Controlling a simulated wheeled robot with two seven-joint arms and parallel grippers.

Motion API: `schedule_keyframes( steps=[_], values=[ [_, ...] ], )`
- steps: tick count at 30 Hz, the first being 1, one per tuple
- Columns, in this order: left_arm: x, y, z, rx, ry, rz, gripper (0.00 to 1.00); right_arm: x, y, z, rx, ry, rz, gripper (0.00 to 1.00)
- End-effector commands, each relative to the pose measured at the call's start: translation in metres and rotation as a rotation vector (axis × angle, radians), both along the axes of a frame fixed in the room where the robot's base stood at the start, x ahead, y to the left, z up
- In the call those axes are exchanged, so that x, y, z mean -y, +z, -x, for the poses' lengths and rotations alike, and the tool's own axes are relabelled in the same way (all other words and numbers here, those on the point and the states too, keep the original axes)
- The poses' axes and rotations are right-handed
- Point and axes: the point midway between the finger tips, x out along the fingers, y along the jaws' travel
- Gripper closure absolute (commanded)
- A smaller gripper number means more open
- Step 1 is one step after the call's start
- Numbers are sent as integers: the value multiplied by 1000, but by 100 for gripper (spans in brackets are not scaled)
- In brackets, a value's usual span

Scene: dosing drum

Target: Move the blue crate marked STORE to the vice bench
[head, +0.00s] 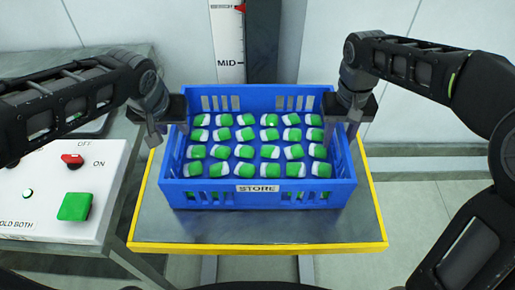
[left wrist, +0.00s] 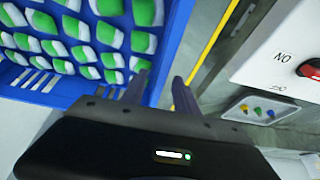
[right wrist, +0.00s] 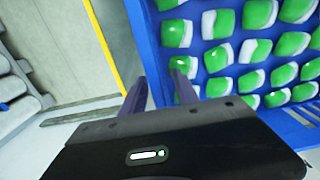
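The blue crate marked STORE (head: 262,197) stands level on a grey platform with a yellow edge (head: 262,247). It holds rows of green-and-white packs (head: 269,134). My left gripper (head: 164,129) is at the crate's left wall, with one finger outside and one inside; it appears open, with the wall (left wrist: 170,45) between its fingers. My right gripper (head: 342,127) straddles the right wall in the same way and appears open, with the wall (right wrist: 146,45) between its fingers. The vice bench cannot be made out in these views.
A white control box (head: 60,190) with a red switch (head: 72,161) and a green button (head: 75,206) stands close on the left. Behind the crate is a dark post with a white scale (head: 228,45) reading MID. Pale floor (head: 420,220) is open on the right.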

Motion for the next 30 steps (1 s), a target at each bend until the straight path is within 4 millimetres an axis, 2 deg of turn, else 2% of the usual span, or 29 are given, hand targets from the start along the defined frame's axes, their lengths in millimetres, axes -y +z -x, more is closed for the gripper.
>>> schedule_keyframes(
  steps=[3,11,24,30],
  values=[
    [0,-6,-2,-2,1,1,64,0,-5,0,1,-1,0,64],
    [0,-6,-2,-1,1,1,64,0,-6,0,1,0,0,64],
    [0,-6,-2,-1,1,1,100,0,-6,0,1,0,0,100],
    [0,-5,-2,-1,1,1,100,0,-6,0,1,0,0,100]
  ],
)
